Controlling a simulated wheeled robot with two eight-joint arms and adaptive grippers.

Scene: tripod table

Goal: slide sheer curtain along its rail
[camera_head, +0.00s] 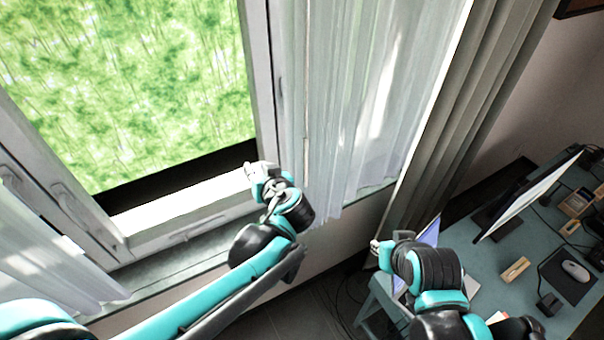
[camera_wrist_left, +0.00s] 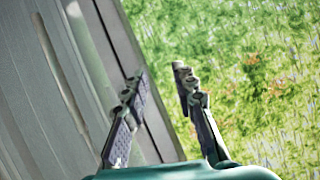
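A white sheer curtain (camera_head: 365,95) hangs in folds right of the open window in the head view. Another sheer curtain (camera_head: 45,255) hangs at the lower left. The rail is out of view. My left gripper (camera_head: 252,172) is at the window frame's lower right corner, just left of the right sheer's edge. In the left wrist view its fingers (camera_wrist_left: 160,78) are apart with nothing seen between them, and pale curtain folds (camera_wrist_left: 25,100) lie to their left. My right gripper (camera_head: 378,246) is low, below the grey drape, by the desk; its fingers are too small to read.
The white window frame (camera_head: 262,80) and sill (camera_head: 190,240) are beside my left arm. A thick grey drape (camera_head: 455,125) hangs right of the sheer. A desk (camera_head: 535,270) with a monitor (camera_head: 525,200), laptop and mouse (camera_head: 575,271) is close to my right arm.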

